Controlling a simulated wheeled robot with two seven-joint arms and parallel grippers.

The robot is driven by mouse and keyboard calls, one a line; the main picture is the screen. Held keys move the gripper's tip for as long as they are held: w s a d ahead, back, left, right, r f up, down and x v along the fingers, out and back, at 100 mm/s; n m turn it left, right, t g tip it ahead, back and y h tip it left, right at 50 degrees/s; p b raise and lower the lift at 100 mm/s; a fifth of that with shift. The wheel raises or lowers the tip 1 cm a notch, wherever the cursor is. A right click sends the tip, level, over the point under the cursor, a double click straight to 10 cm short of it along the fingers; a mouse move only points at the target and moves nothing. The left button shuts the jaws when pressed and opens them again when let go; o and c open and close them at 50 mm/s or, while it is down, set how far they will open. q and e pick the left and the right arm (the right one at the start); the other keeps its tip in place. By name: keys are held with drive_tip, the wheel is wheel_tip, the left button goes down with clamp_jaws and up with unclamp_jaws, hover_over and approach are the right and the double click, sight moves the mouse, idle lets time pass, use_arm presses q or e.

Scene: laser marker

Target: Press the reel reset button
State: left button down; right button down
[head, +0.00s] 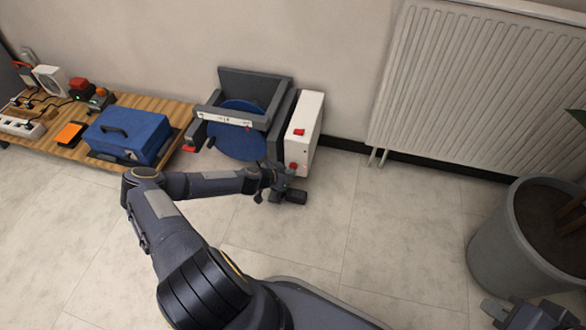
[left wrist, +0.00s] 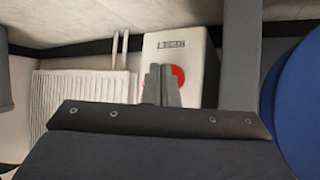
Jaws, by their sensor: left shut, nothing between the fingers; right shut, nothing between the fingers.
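A white box (head: 306,112) stands on the floor beside the dark reel frame. A round red button (head: 293,167) is on its near face. In the left wrist view, the button (left wrist: 179,76) lies behind the fingertips, which hide its left part. A small label (left wrist: 171,44) is above it, too small to read surely. My left gripper (head: 286,176) is shut and empty, right in front of the button. I cannot tell whether the tips touch it. My right gripper (head: 518,314) is shut, at the bottom right corner, far from the box.
A red switch (head: 299,131) is on top of the box. The dark frame (head: 258,79) holds a blue reel (head: 238,146) left of it. A blue case (head: 128,132) sits on a wooden board. A radiator (head: 465,90) and grey planter (head: 495,225) are right. Floor between is clear.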

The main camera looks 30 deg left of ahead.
use_arm(q)
drive_tip(key=shift+w+a+b, duration=0.15)
drive_tip(key=shift+w+b, duration=0.2)
drive_tip(key=shift+w, duration=0.1)
idle(0.6)
drive_tip(key=shift+s, duration=0.1)
drive_tip(key=shift+s+d, duration=0.2)
drive_tip(key=shift+s, duration=0.55)
drive_tip(key=shift+s, duration=0.1)
drive_tip(key=s, duration=0.2)
drive_tip(key=s+d, duration=0.1)
drive_tip(key=s, duration=0.1)
drive_tip(key=shift+s+d, duration=0.1)
drive_tip(key=shift+s, duration=0.25)
drive_tip(key=shift+r, duration=0.1)
idle(0.6)
